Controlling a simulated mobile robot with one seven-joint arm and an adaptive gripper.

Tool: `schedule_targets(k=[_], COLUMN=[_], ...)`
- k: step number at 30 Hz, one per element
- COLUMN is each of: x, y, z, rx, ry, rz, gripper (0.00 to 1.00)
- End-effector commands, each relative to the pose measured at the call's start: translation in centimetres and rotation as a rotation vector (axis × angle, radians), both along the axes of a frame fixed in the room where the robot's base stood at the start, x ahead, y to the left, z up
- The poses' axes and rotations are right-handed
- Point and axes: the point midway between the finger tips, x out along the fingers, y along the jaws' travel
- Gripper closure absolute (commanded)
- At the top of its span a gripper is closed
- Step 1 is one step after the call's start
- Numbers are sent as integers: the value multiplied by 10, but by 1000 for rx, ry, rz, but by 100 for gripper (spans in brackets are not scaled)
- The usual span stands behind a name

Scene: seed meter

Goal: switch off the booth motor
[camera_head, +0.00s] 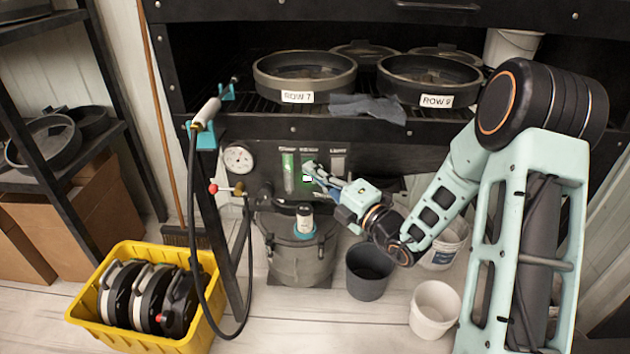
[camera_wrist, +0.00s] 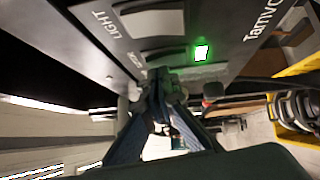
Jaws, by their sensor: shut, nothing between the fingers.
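The booth's control panel (camera_head: 265,152) is on the front below the grille shelf. My gripper (camera_head: 312,170) is shut and empty, with its fingertips close in front of the panel's switches. In the wrist view the panel is tilted; it has a light grey rocker marked LIGHT (camera_wrist: 150,22) and a second, darker rocker (camera_wrist: 165,56) beside it. A green lamp (camera_wrist: 201,52) next to the second rocker is lit. My fingertips (camera_wrist: 163,82) are at the lower edge of that second rocker; I cannot tell whether they touch it. Its label is partly hidden and unreadable.
A pressure gauge (camera_head: 238,158) and a red-knobbed valve (camera_head: 224,189) are left of the switches. A hose (camera_head: 193,240) hangs at the left. A grey canister (camera_head: 300,255), a dark bucket (camera_head: 368,272) and a yellow crate (camera_head: 85,303) stand below. Pans (camera_head: 305,76) sit above.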

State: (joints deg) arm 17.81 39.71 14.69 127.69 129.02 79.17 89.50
Motion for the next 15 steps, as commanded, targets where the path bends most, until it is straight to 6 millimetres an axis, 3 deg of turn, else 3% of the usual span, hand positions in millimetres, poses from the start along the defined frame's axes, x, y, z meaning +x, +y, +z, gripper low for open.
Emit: schedule_targets(k=[15], x=[3], y=[-1], z=[7], rx=[2], ry=[28], rz=[-1], gripper=[100])
